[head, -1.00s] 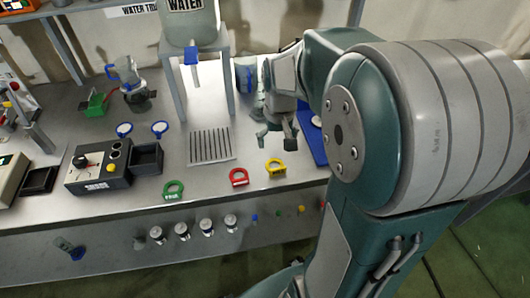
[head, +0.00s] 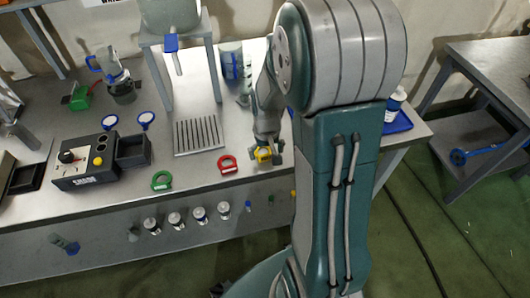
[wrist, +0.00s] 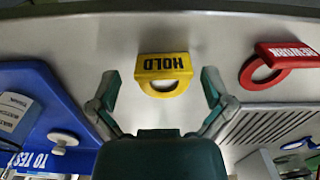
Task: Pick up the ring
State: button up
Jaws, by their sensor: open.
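A yellow ring with a flat "HOLD" tab (wrist: 163,66) lies on the metal bench, between my open fingertips in the wrist view. My gripper (wrist: 161,88) is open and empty, one finger on each side, with visible gaps. In the head view my gripper (head: 265,148) is over the yellow ring (head: 263,156) and partly covers it. A red ring with a "REWORK" tab (wrist: 285,53) lies beside it; it also shows in the head view (head: 227,164). A green ring (head: 161,181) lies farther left.
A slotted grate (head: 198,136) lies behind the red ring. A blue "TO TEST" tray (wrist: 45,90) is close beside my gripper in the wrist view. A black control box (head: 85,163) stands at the left. The bench's front edge is near the rings.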

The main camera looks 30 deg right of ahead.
jog(key=shift+a+f, duration=0.15)
jog(key=shift+a, duration=0.05)
jog(key=shift+c, duration=0.3)
jog(key=c, duration=0.7)
jog(key=shift+c, duration=0.3)
